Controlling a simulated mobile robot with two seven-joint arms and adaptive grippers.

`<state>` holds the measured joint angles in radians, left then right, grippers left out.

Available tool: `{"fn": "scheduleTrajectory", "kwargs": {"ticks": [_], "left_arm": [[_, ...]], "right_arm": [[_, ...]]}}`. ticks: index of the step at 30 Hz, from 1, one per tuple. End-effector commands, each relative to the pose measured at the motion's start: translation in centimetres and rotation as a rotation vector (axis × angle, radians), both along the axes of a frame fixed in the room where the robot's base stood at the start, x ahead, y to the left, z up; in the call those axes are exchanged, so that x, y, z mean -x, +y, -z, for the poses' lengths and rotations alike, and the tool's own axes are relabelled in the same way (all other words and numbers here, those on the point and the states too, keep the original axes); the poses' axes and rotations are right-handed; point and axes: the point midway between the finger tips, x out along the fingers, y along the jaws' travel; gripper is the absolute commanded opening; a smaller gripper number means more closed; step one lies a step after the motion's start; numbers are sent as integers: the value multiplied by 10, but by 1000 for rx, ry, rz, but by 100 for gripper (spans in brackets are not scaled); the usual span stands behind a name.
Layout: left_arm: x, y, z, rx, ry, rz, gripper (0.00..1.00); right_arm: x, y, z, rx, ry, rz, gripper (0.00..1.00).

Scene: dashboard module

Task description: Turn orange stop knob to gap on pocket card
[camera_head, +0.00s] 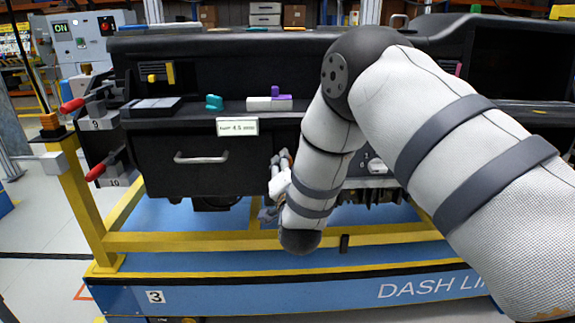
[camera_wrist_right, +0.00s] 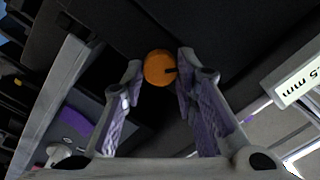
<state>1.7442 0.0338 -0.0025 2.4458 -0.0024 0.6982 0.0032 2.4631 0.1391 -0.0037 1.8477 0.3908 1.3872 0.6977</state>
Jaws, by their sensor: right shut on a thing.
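The orange stop knob (camera_wrist_right: 156,68) is in the right wrist view, round with a short dark mark on its right side. My right gripper (camera_wrist_right: 161,67) is shut on it, one fingertip at each side. In the head view my right gripper (camera_head: 280,172) is partly hidden by my own arm at the dashboard's front, and the knob is hidden there. The white pocket card (camera_head: 237,127) is on the dashboard front above the drawer handle; it reads about 4.5 mm. Part of the card (camera_wrist_right: 299,80) also shows in the right wrist view. My left gripper is not in view.
A drawer handle (camera_head: 201,158) is left of my right gripper. Teal (camera_head: 214,102) and purple (camera_head: 280,93) parts lie on the ledge above. Red-handled clamps (camera_head: 72,105) stand at the left, and a yellow frame (camera_head: 180,240) runs below the dashboard.

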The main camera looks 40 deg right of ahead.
Motion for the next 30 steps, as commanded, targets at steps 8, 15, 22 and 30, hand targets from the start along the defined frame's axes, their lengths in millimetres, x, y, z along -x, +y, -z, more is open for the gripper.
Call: {"fn": "scheduleTrajectory", "kwargs": {"ticks": [8, 15, 22, 30], "left_arm": [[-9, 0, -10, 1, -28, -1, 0], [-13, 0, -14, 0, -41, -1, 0], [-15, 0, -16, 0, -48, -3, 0], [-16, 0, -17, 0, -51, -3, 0]], "right_arm": [[1, 0, -2, -202, -125, 1, 0], [0, -1, -1, -356, -218, 0, 0], [0, 0, 0, -460, -284, -1, 0], [0, 1, 0, -519, -319, -2, 0]]}}
